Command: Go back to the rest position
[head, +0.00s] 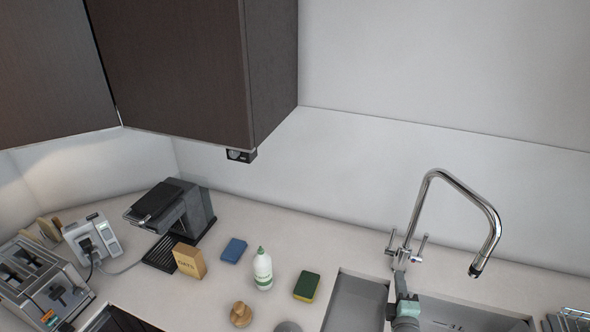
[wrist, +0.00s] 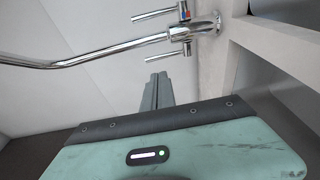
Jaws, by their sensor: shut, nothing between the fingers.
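My gripper (head: 401,276) shows at the bottom of the head view, with its teal body over the sink area and its fingers pointing toward the tap. In the wrist view my gripper (wrist: 160,76) has its two grey fingers close together, shut and empty. The chrome tap (head: 432,178) stands behind the sink, just beyond the fingers in the head view. The tap (wrist: 168,36) also shows close by in the wrist view. I cannot tell the exact gap between fingers and tap.
The sink (head: 356,300) lies beneath my gripper. A sponge (head: 307,286), a white bottle (head: 263,270), a blue item (head: 234,250), a coffee machine (head: 172,216) and a toaster (head: 38,282) stand on the counter to the left. A dark wall cabinet (head: 180,70) hangs above.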

